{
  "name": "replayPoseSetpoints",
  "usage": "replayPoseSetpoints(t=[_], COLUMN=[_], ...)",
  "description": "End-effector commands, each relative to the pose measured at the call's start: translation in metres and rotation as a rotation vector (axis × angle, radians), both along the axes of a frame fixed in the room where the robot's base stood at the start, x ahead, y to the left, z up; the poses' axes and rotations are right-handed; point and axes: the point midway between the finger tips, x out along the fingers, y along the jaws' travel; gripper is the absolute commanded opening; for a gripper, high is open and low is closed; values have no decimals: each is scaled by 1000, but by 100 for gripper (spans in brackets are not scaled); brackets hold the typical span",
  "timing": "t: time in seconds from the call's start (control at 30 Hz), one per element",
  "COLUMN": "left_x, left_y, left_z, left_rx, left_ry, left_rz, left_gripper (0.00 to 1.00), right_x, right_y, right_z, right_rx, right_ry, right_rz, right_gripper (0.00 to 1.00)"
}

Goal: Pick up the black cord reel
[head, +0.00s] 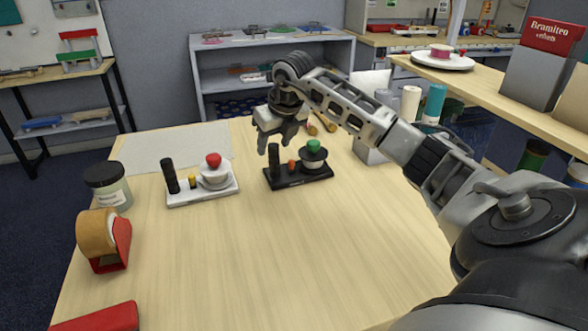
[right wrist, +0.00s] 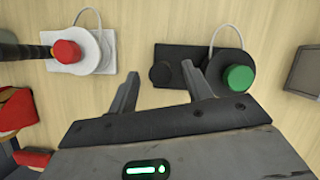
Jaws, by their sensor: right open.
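The black cord reel (head: 313,160) has a green knob on top. It sits at the right end of a black base (head: 298,181), with a black post at the left end and a small orange piece between. My right gripper (head: 275,143) is open and empty above and behind the base, nearer the post end. In the right wrist view the reel (right wrist: 219,66) lies right of both fingers, and the post shows between the fingertips (right wrist: 161,74). A thin cord loops off the reel's far side. My left gripper is in neither view.
A similar white base (head: 203,193) with a white, red-knobbed reel stands to the left. A lidded jar (head: 107,186) and a tape dispenser (head: 104,240) stand further left. A grey box (head: 371,146) stands behind right. The front table is mostly clear.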

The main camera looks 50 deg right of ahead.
Motion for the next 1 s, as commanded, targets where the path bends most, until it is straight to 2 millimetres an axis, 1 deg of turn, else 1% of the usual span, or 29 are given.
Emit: replayPoseSetpoints(t=[0.03,0.17,0.43,0.47,0.5,0.57,0.6,0.63,1.0], left_x=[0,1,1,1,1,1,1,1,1], left_y=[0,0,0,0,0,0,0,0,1], left_z=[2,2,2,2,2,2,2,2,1], left_rx=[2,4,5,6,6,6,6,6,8], left_ry=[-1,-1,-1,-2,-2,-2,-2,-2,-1], left_rz=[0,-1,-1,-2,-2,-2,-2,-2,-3], left_gripper=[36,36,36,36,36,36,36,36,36], right_x=[2,7,9,9,9,9,9,9,9], right_y=[0,-1,-2,-2,-2,-2,-2,-2,-2], right_z=[-8,-19,-22,-22,-22,-22,-22,-22,-18], right_rx=[3,1,-1,-1,-1,-1,-1,-1,-1], right_ry=[4,1,-1,-1,-1,-1,-1,-1,-3], right_rz=[0,-1,1,1,1,1,1,1,1], right_gripper=[50,50,50,41,30,13,2,0,0])
